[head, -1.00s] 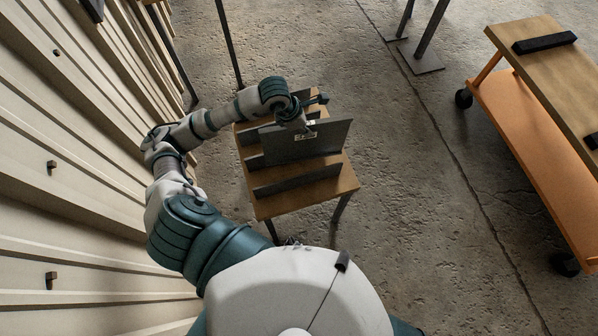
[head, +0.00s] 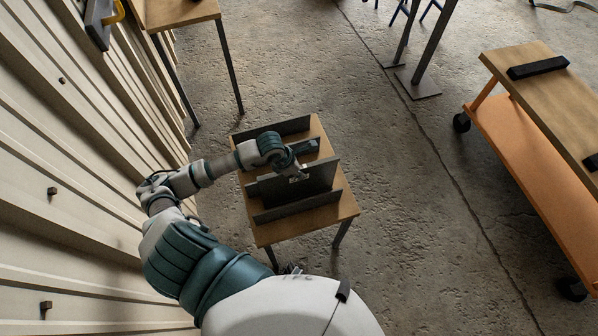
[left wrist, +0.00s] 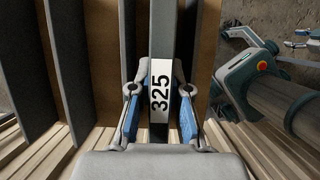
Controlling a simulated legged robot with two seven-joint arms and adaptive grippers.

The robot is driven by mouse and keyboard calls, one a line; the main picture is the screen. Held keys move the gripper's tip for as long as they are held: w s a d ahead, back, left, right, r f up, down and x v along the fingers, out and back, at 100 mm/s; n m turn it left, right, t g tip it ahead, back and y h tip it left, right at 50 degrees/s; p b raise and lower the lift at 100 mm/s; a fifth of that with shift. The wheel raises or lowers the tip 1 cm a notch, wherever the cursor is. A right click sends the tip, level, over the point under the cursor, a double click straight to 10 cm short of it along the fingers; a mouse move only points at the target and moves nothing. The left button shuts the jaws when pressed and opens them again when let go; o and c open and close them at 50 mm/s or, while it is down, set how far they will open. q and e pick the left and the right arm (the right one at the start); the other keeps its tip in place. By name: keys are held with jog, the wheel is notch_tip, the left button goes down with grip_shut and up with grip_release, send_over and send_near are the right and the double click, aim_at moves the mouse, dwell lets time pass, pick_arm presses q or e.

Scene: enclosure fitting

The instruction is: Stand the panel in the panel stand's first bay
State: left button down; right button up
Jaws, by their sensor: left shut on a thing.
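My left gripper (head: 299,176) is shut on the upper edge of the dark grey panel (head: 318,179). In the left wrist view, the gripper (left wrist: 160,108) has its blue-lined fingers on both sides of the panel's edge, over a white label reading 325 (left wrist: 160,93). The panel is upright over the panel stand, between the divider nearest my body (head: 298,206) and the one behind it (left wrist: 131,50), closer to the latter. The stand's far divider (head: 272,130) is clear. The panel's lower edge is hidden, so I cannot tell whether it touches the stand's base. My right gripper is out of view.
The stand is on a small wooden table (head: 335,213). A ribbed wall (head: 90,190) runs close on the left. Another wooden table (head: 180,12) is at the back left. An orange-shelved cart (head: 525,135) is at the right, with open concrete floor between.

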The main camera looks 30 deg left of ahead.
pick_arm(q)
jog(key=shift+a+f, duration=0.1)
jog(key=shift+f, duration=0.15)
jog(key=c, duration=1.1)
grip_release()
jog(key=shift+f, duration=0.1)
jog(key=v, duration=1.2)
